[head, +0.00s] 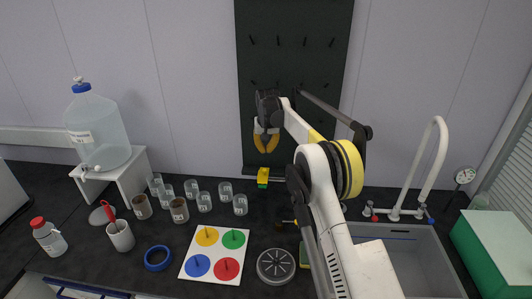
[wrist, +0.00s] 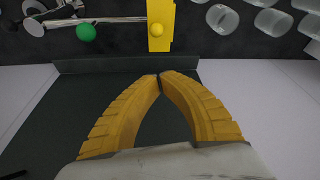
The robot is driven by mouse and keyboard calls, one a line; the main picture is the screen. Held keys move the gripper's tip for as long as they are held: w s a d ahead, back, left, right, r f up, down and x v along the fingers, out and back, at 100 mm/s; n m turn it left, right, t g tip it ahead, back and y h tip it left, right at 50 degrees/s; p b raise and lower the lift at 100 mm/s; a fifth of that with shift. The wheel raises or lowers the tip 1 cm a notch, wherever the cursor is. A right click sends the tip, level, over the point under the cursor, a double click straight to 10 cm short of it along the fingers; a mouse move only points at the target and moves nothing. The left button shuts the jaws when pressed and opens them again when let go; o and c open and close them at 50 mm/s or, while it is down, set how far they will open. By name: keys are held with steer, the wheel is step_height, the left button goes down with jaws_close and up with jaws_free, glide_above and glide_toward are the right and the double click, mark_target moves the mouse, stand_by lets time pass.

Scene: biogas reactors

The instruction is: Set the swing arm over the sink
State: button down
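My gripper (head: 266,149) is raised in front of the dark pegboard, fingers pointing down. In the wrist view its yellow fingertips (wrist: 160,78) meet with nothing between them. A metal rod (wrist: 120,20) with a green ball (wrist: 86,32) lies near the upper left of the wrist view; it may be the swing arm, but I cannot tell for sure. In the head view my arm hides that spot. The sink (head: 415,250) is at the right, partly behind my arm, with a white gooseneck tap (head: 441,150) at its back edge.
A yellow block (head: 263,177) stands below my gripper and shows in the wrist view (wrist: 161,35). Several beakers (head: 205,202), a coloured-dot board (head: 215,252), a round grey dish (head: 276,266) and a large bottle (head: 96,130) stand left. A green box (head: 492,250) is right.

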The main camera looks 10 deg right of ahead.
steer(key=x, duration=0.8)
steer(key=shift+s+a+r+b, duration=0.1)
steer(key=shift+s+r+b, duration=0.1)
steer(key=shift+s, duration=0.45)
steer(key=shift+s+a+r+b, duration=0.1)
steer(key=shift+s+r+b, duration=0.05)
steer(key=shift+s, duration=0.5)
steer(key=shift+s+a+r+b, duration=0.1)
steer(key=shift+s+r+b, duration=0.1)
steer(key=shift+s, duration=0.5)
